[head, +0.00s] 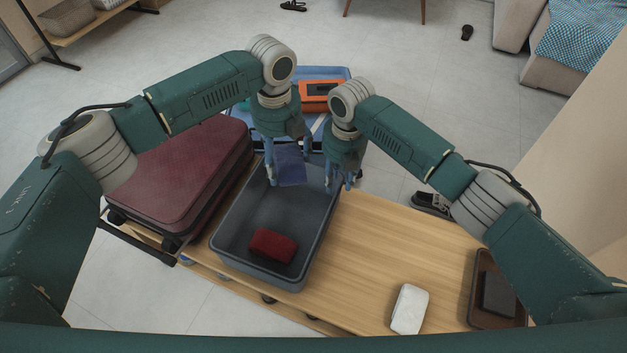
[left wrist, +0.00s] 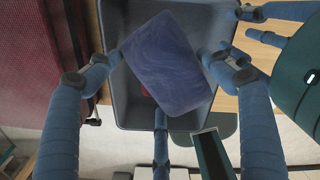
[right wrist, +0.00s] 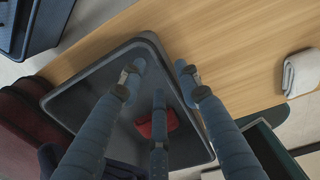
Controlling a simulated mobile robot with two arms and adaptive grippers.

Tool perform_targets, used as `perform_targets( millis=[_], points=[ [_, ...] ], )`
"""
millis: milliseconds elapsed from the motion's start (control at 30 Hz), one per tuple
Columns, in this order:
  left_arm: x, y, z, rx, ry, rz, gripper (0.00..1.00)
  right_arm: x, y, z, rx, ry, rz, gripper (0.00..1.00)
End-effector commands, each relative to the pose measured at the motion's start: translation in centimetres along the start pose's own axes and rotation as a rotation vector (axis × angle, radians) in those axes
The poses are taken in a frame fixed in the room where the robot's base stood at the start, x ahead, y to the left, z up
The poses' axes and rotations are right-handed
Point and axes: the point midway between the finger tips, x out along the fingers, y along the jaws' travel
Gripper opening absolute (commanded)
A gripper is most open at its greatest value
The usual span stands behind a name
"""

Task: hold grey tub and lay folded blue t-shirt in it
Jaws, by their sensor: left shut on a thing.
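The grey tub (head: 226,219) stands on the wooden bench and also shows in the left wrist view (left wrist: 112,30) and right wrist view (right wrist: 85,85). My left gripper (head: 287,172) is shut on the folded blue t-shirt (head: 291,165), above the far end of the tub. The t-shirt fills the middle of the left wrist view (left wrist: 170,62). My right gripper (head: 341,182) is at the tub's right rim near its far corner. In the right wrist view its fingers (right wrist: 160,72) stand apart on either side of the rim, with visible gaps.
A folded dark red cloth (head: 272,245) lies in the tub. A dark red suitcase (head: 180,180) is left of it. An open blue case with an orange item (head: 318,92) is behind. A white folded cloth (head: 409,309) and brown tray (head: 480,313) lie right; the bench (head: 390,240) between is clear.

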Motion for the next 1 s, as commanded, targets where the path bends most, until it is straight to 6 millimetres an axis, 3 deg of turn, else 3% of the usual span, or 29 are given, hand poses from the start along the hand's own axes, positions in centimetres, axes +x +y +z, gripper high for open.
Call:
perform_targets(
  millis=[500, 700, 1000],
  points=[
    [-0.1, 0.0, 0.0, -0.003, 0.0, -0.001, 0.49, 9.1, -0.1, -0.1, 0.001, 0.003, -0.003, 0.33],
    [-0.1, 0.0, 0.0, -0.003, 0.0, -0.001, 0.49, 10.6, -0.1, -0.1, 0.001, 0.002, -0.002, 0.33],
    [-0.1, 0.0, 0.0, -0.004, 0.0, -0.001, 0.49, 10.8, -0.1, -0.1, -0.001, 0.001, -0.001, 0.33]
  ],
)
